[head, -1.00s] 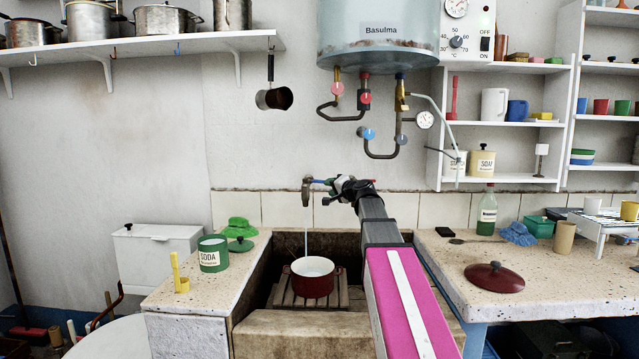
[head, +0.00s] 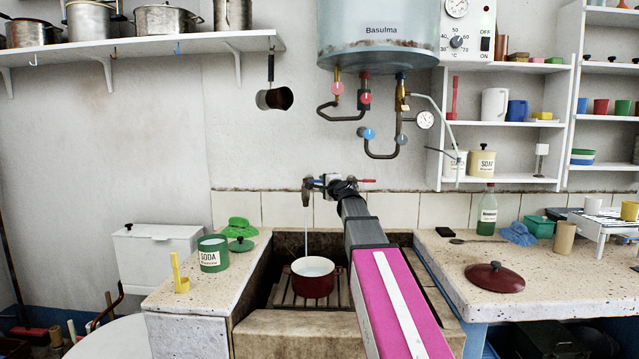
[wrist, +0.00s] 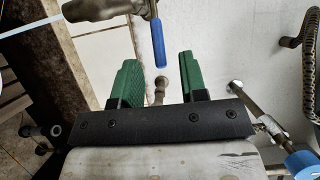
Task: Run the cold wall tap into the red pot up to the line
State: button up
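The red pot (head: 313,282) stands upright on a slatted rack in the stone trough, under the wall tap (head: 307,190). A thin stream of water (head: 306,228) falls from the tap into the pot. The pot's inside looks pale; I cannot make out the line or the water level. My gripper (head: 328,186) is up at the tap, largely hidden by my arm. In the wrist view its two green fingers (wrist: 158,66) are apart. The blue tap lever (wrist: 158,38) points down toward the gap between them, and nothing is gripped.
A red-handled tap lever (head: 367,181) shows right of my gripper. A soda tin (head: 212,253) stands on the left ledge. A dark red lid (head: 495,277) lies on the right counter. The boiler's pipes (head: 380,148) hang above my arm.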

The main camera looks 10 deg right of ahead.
aim_at(320, 182)
jog(key=x, duration=0.5)
jog(key=shift+w, duration=0.1)
grip_shut()
jog(key=shift+w+d+r+n+g+y, duration=0.15)
jog(key=shift+w+n+g+y, duration=0.25)
jog(key=shift+n+y, duration=0.4)
jog(key=shift+w+d+f+n+g+y, duration=0.1)
jog(key=shift+w+n+g+y, duration=0.3)
jog(key=shift+y, duration=0.75)
jog(key=shift+w+d+r+n+g+y, duration=0.1)
jog(key=shift+w+d+n+g+y, duration=0.1)
jog(key=shift+n+g+y, duration=0.5)
jog(key=shift+y, duration=0.25)
